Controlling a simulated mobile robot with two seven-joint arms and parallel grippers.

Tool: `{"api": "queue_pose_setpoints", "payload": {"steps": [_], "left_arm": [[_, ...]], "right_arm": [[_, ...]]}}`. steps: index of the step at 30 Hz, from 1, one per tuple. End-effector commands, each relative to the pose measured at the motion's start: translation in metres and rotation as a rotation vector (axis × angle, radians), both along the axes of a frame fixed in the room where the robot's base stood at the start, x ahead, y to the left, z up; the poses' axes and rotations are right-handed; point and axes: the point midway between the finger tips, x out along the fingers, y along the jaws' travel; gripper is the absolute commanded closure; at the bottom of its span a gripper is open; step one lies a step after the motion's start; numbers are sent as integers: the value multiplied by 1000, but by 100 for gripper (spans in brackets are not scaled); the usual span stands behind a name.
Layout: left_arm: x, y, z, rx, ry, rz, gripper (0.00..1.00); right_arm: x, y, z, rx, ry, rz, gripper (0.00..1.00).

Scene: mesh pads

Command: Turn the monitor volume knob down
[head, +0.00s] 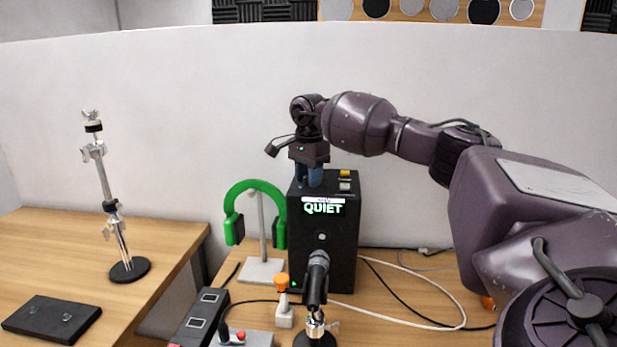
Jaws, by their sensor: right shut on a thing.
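The monitor (310,260) is a black upright box on the right-hand desk, with a lit "QUIET" label near the top of its front. A yellow-topped knob (345,173) and a grey knob (344,186) stand on the right of its top face. My right gripper (309,183) points down onto the left part of the top face, its blue fingers shut on what looks like the volume knob. The fingers hide that knob, so its setting cannot be seen. My left gripper is out of view.
A microphone (317,280) stands in front of the monitor, beside an orange-topped piece (283,290). Green headphones (240,200) hang on a stand to the left. Cables (440,325) lie on the right. A metal stand (118,225) and black box (50,318) are on the left desk.

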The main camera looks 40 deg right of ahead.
Motion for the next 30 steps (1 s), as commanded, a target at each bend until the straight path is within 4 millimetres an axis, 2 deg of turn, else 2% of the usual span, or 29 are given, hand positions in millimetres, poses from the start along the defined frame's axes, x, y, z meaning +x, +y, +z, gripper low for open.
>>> {"api": "queue_pose_setpoints", "payload": {"steps": [13,14,18,26,30], "left_arm": [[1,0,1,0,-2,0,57],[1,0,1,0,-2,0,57],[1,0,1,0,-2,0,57],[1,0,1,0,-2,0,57],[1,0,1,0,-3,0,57]], "right_arm": [[0,0,2,1,-4,8,90],[0,0,2,1,-4,8,62],[0,0,2,1,-3,8,41],[0,0,1,0,-1,8,41],[0,0,9,0,-2,8,41]]}}
